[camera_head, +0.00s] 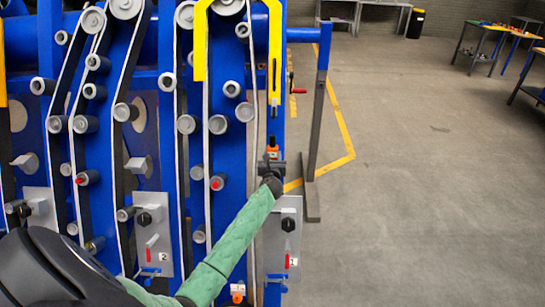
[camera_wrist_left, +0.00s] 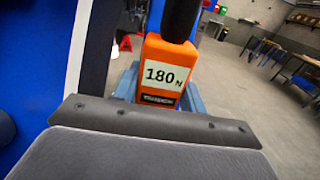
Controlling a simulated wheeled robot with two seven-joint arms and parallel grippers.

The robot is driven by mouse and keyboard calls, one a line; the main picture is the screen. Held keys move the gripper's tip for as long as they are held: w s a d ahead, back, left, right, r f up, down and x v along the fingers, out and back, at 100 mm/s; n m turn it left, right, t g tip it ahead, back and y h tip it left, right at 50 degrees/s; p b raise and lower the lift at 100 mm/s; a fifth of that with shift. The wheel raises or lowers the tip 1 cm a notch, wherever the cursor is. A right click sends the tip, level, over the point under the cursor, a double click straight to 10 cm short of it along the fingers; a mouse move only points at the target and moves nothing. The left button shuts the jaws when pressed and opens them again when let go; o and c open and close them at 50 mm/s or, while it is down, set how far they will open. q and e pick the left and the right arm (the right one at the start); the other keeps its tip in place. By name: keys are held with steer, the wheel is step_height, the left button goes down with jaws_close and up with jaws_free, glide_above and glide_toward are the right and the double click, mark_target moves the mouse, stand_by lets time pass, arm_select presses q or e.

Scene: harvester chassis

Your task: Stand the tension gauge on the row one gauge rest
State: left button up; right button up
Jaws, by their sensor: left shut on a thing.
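The tension gauge is an orange block with a dark top. It shows small in the head view (camera_head: 272,150), in front of the right end of the blue frame. In the left wrist view the gauge (camera_wrist_left: 165,72) appears upright, with a white label reading "180 N" and a black upper part cut off by the picture edge. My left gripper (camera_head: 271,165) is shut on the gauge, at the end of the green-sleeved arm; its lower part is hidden. I cannot tell for certain which part is the row one gauge rest. My right gripper is not in view.
The blue chassis (camera_head: 190,80) with belts and rollers fills the left. A grey panel (camera_head: 283,235) with a black knob and red lever is below the gripper.

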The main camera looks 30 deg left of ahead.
arm_select(q)
steer(key=shift+f, duration=0.1)
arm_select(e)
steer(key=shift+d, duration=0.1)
arm_select(q)
steer(key=o, duration=0.9)
steer(key=shift+c, duration=0.2)
steer(key=o, duration=0.3)
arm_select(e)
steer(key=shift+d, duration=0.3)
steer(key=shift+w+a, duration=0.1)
arm_select(q)
steer(key=shift+b+v, duration=1.2)
steer(key=shift+v, duration=2.75)
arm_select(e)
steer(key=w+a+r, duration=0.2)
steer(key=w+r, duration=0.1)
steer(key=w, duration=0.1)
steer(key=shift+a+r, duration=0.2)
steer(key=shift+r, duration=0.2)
